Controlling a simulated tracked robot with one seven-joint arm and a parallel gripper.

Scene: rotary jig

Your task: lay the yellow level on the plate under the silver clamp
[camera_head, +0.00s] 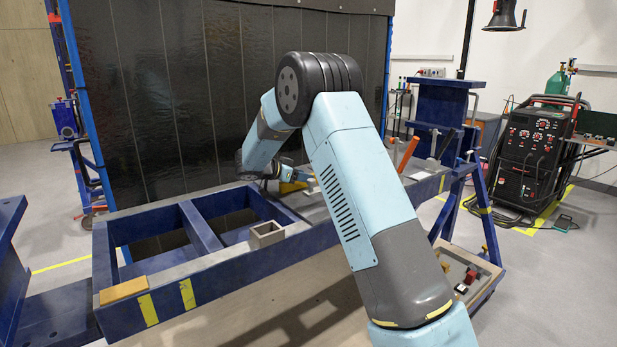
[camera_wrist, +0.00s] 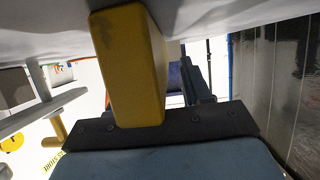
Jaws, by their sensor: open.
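The yellow level (camera_wrist: 130,65) fills the middle of the wrist view, close to the dark mount of my gripper (camera_wrist: 160,125). One end of it meets a pale grey surface at the top of that view. In the head view, a yellow patch of the level (camera_head: 292,187) shows by the jig's far side, just below my gripper (camera_head: 284,174). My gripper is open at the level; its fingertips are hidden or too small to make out. A small silver part, seemingly the clamp (camera_head: 312,186), sits just right of the level. The plate under it is mostly hidden by my arm.
The blue jig frame (camera_head: 200,275) has open bays left of my gripper. A grey square tube (camera_head: 266,234) and an orange-brown block (camera_head: 123,290) lie on it. An orange handle (camera_head: 408,154) stands to the right. A dark curtain (camera_head: 180,90) hangs behind.

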